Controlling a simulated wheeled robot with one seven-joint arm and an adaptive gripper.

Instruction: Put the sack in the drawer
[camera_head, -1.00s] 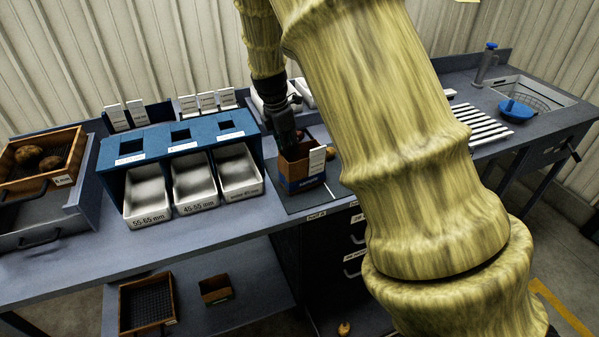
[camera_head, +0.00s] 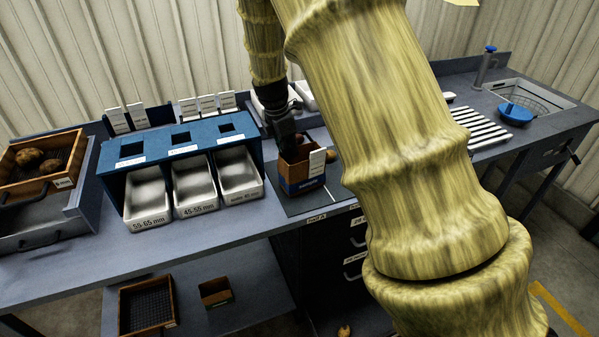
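The sack (camera_head: 301,178) is a small brown, open-topped bag with a blue band and a white tag. It stands upright on a dark mat on the bench, with something reddish-brown inside. My gripper (camera_head: 287,146) is a dark shape at the sack's back left top edge. I cannot tell whether its fingers touch or hold the sack. The drawers (camera_head: 357,241) are under the bench at the right of the sack, partly hidden by my arm. Their pale handles and labels show, and they look shut.
A blue sorter (camera_head: 180,146) with white bins (camera_head: 147,213) stands left of the sack. A wooden crate of potatoes (camera_head: 70,155) is at far left. Crates stand on the lower shelf (camera_head: 255,290).

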